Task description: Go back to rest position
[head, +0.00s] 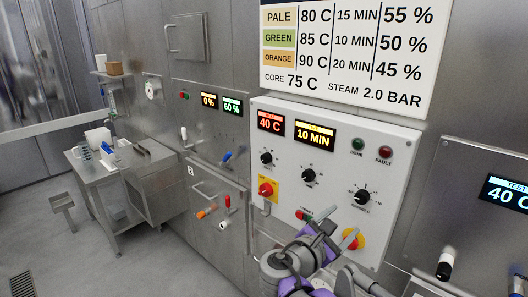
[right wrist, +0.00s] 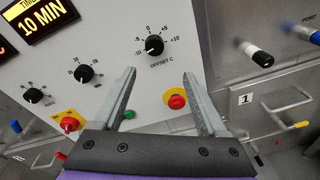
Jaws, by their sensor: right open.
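My right gripper (right wrist: 160,85) is open and empty in the right wrist view. Its two grey fingers stand apart in front of the white control panel (right wrist: 115,45), one on each side of the area below the OFFSET C knob (right wrist: 155,45). A red button on a yellow plate (right wrist: 176,101) shows between the fingers, near the right one. In the head view my right arm with purple parts (head: 318,252) comes up from the bottom, in front of the lower edge of the panel (head: 330,180). Whether the fingers touch the panel cannot be told. My left gripper is not in view.
Panel knobs (head: 309,175) and a red switch on yellow (head: 266,189) are close to the right arm. A cabinet door marked 2 (head: 205,190) has protruding handles.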

